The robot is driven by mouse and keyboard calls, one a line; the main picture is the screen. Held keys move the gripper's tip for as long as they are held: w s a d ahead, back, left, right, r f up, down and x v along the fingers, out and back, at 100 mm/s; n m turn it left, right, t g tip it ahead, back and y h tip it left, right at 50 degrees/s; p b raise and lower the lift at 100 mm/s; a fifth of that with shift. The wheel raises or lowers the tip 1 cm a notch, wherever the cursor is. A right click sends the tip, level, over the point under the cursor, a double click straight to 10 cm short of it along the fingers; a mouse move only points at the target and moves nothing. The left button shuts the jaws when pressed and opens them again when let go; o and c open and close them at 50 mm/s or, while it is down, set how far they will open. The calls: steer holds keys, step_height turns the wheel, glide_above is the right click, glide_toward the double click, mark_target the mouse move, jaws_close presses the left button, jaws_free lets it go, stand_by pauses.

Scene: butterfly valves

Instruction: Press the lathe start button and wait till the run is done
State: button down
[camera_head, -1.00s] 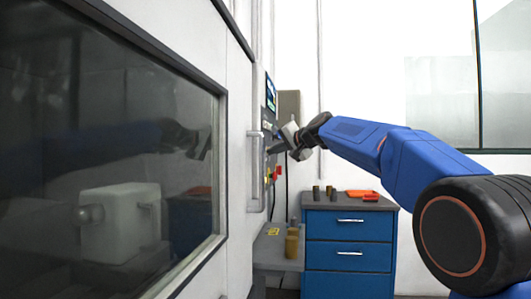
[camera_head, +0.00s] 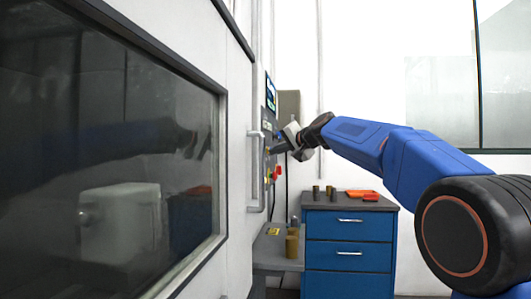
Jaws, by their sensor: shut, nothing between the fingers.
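The lathe is the large white machine (camera_head: 238,150) on the left, with a dark window (camera_head: 110,110). Its control panel (camera_head: 270,105) is seen nearly edge-on, with a lit screen (camera_head: 271,92) at the top. Red and yellow controls (camera_head: 277,172) sit lower on the panel.
A vertical door handle (camera_head: 256,172) stands out just left of my gripper. A blue drawer cabinet (camera_head: 348,245) below holds orange trays (camera_head: 361,193) and small dark cylinders. A grey side table (camera_head: 268,255) carries brownish cylinders (camera_head: 292,245). A whitish block (camera_head: 120,225) shows through the window.

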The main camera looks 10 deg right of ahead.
steer(key=shift+s+d, duration=0.15)
steer(key=shift+d, duration=0.1)
steer(key=d, duration=0.1)
steer(key=s+d, duration=0.1)
steer(key=d, duration=0.2)
steer(key=shift+s+d, duration=0.25)
steer(key=shift+d, duration=0.15)
stand_by(0.9)
steer(key=s+d+f+n+g+h, duration=0.2)
steer(key=s+f+n+g+h, duration=0.1)
steer(key=s+f, duration=2.1)
steer(key=s+d+f+n+g+h, duration=0.3)
steer(key=s+f+g+h, duration=0.1)
steer(key=s+f, duration=2)
steer(key=s+g, duration=0.1)
steer(key=s, duration=0.6)
steer(key=shift+d+f+g, duration=0.2)
steer(key=shift+f+g, duration=0.15)
steer(key=shift+g, duration=0.05)
steer(key=shift+w, duration=0.1)
